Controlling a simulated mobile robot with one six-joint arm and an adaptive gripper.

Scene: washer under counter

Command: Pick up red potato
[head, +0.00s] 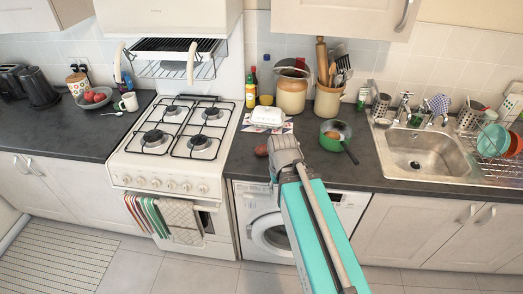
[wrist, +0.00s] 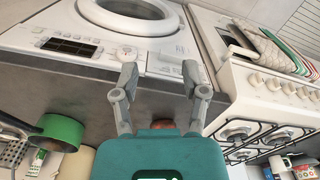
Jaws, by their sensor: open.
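The red potato (head: 261,150) is a small reddish-brown lump on the dark counter above the washer, just left of my gripper in the head view. In the wrist view the potato (wrist: 163,126) shows only as a strip behind the edge of my gripper's body; the rest is hidden. My gripper (wrist: 160,76) is open with nothing between its fingertips. Its fingers spread to either side of the potato in that view, with the counter edge and washer front beyond. In the head view my gripper (head: 285,155) is over the counter's front part; its fingertips are hard to make out.
A green pot (head: 336,133) with a dark handle stands right of my gripper. A white butter dish (head: 267,116) is behind the potato. The gas stove (head: 180,135) is to the left, the sink (head: 418,151) to the right. The washer (head: 262,222) is below.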

